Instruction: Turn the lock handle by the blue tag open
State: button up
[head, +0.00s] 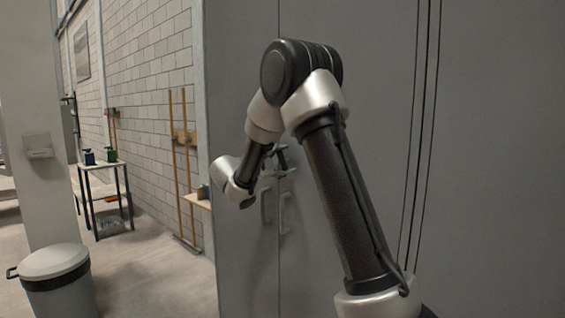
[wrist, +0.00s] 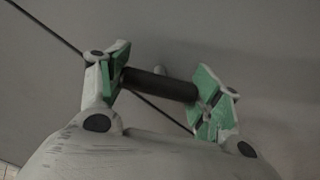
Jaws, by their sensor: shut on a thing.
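In the wrist view, my gripper (wrist: 164,80) has its two green-padded fingers at either end of a short dark round bar, the lock handle (wrist: 160,85). It is shut on this bar. A thin dark line of the door seam runs behind the fingers. In the head view, my gripper (head: 281,158) is small and dark at the grey cabinet doors, above two pale pull handles, and partly hidden by my arm. No blue tag shows in either view, so I cannot tell which handle it marks.
Tall grey cabinet doors (head: 237,255) fill the middle and right. The left pull handle (head: 266,207) and right pull handle (head: 286,213) sit below my gripper. A lidded bin (head: 54,285) and a small table (head: 101,166) with bottles stand left. Open floor lies between.

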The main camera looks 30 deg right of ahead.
jog(key=m, duration=0.5)
jog(key=shift+f, duration=0.1)
jog(key=shift+m, duration=0.3)
dwell(0.4)
jog(key=o, duration=1)
jog(key=v, duration=1.2)
